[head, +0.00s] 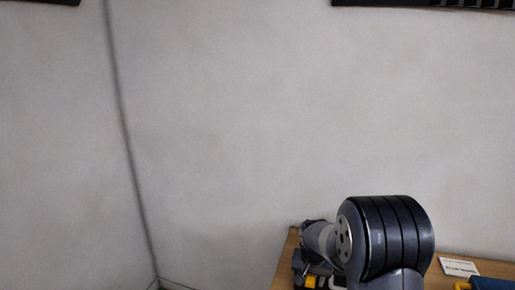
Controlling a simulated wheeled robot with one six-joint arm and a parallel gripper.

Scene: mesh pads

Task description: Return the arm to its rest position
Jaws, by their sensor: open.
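My arm shows at the lower right of the head view, with a large dark ribbed joint in front and a grey wrist to its left. My gripper (314,268) is partly in view below the wrist, at the bottom edge of the picture. It is open; its fingertips are hard to make out, and I cannot tell how far it is above the table. A small orange-yellow patch (310,281) shows beside it; I cannot tell what it belongs to.
A wooden table (285,270) spans the lower right. On it lie a white card (459,267) with dark print and a blue thing (490,284) with a yellow thing (462,286) beside it, both cut off below. A bare grey wall (230,120) stands behind.

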